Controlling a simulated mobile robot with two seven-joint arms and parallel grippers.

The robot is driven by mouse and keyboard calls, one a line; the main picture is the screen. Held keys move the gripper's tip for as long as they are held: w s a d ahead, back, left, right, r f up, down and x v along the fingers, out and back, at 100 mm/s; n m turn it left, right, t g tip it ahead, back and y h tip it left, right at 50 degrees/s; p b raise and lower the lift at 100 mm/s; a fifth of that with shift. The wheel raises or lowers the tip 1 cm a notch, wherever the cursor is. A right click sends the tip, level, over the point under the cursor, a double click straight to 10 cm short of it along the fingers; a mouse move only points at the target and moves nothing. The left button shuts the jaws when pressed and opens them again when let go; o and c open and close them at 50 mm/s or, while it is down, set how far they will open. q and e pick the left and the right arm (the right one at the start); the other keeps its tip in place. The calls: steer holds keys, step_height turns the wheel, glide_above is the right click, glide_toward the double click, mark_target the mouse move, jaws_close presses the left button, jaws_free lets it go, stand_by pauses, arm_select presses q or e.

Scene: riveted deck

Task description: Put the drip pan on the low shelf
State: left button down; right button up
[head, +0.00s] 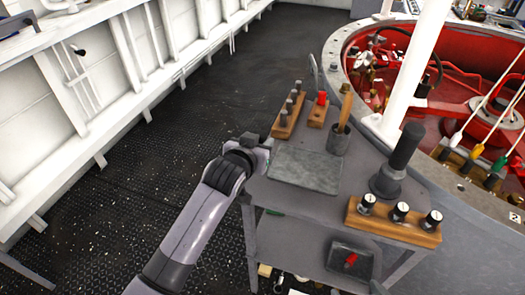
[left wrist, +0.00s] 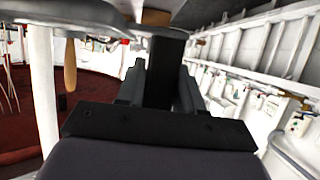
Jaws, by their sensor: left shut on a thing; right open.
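My left gripper (head: 258,150) is at the left edge of a grey cart's top. It is shut on a dark block-like thing (left wrist: 166,72), which shows between the fingers in the left wrist view. I cannot tell whether this is part of the drip pan. A flat grey square (head: 305,170), a mat or shallow pan, lies on the cart top just right of the gripper. The low shelf (head: 318,243) is under the top, partly hidden by it. A dark shallow tray (head: 340,268) with a red thing in it is there. My right gripper is not in view.
Wooden tool blocks (head: 285,122), a cup with a wooden-handled tool (head: 339,140), a dark cylinder tool (head: 405,150) and a block with three knobs (head: 395,222) crowd the cart top. A red-lined ring (head: 470,85) stands right. Deck floor (head: 170,150) at left is clear.

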arm_select(q)
steer(key=shift+w+f, duration=0.1)
steer(key=shift+f, duration=0.35)
steer(key=shift+s+f+b, duration=0.15)
steer(key=shift+s+b, duration=0.05)
steer(key=shift+b, duration=0.2)
step_height(320, 180, down, 3)
steer(key=b, duration=0.2)
steer(key=shift+b, duration=0.35)
steer(key=shift+f+b, duration=0.5)
steer(key=shift+r, duration=0.1)
steer(key=c, duration=0.7)
jaws_free()
steer(key=shift+f, duration=0.2)
